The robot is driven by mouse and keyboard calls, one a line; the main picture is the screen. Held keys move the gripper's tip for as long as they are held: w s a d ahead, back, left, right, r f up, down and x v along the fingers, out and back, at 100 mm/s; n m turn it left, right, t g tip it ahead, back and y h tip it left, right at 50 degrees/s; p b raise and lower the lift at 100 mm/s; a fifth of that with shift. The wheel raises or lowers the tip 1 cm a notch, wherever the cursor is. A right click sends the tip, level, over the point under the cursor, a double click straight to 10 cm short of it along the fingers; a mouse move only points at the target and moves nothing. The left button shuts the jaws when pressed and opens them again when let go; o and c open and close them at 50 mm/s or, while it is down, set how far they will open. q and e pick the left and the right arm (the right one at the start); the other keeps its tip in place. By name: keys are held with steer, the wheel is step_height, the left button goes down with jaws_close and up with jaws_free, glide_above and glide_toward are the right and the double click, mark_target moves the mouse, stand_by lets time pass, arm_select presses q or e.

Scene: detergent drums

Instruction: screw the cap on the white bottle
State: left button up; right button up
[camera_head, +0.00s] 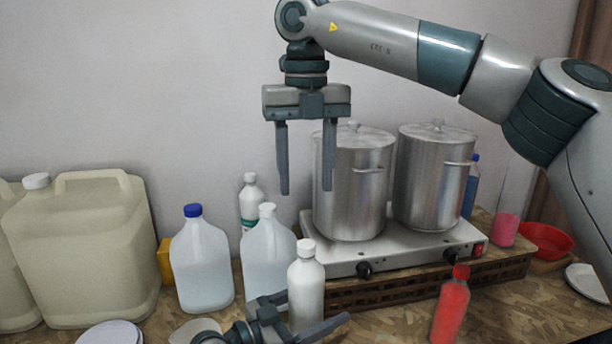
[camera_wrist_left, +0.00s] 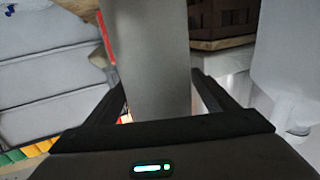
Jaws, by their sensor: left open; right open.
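The white bottle (camera_head: 304,298) stands upright on the table in front of the hotplate, with a white cap (camera_head: 306,247) at its top. How tightly the cap sits cannot be seen. My left gripper (camera_head: 315,307) is open low at the bottle, its fingers on either side of the bottle's lower part in the head view. In the left wrist view a pale grey upright body stands between the open fingers (camera_wrist_left: 150,70), probably the bottle. My right gripper (camera_head: 306,190) is open and empty, pointing down, above the cap in the picture and in front of the left pot.
Two steel pots (camera_head: 352,190) stand on a hotplate (camera_head: 400,252) behind. Translucent jugs (camera_head: 203,265) and a large beige canister (camera_head: 85,250) stand left. A red bottle (camera_head: 450,308) stands right, with a red bowl (camera_head: 546,240) farther back. Bare table lies beside the red bottle.

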steer(key=b, duration=0.8)
glide_above(306, 244)
step_height(306, 244, down, 8)
steer(key=shift+r, duration=0.2)
arm_select(q)
steer(key=v, duration=1.7)
steer(key=shift+s+a, duration=0.15)
steer(key=shift+s, duration=0.05)
arm_select(e)
steer(key=shift+f, duration=0.2)
arm_select(q)
steer(key=shift+f, duration=0.1)
steer(key=shift+c, duration=1)
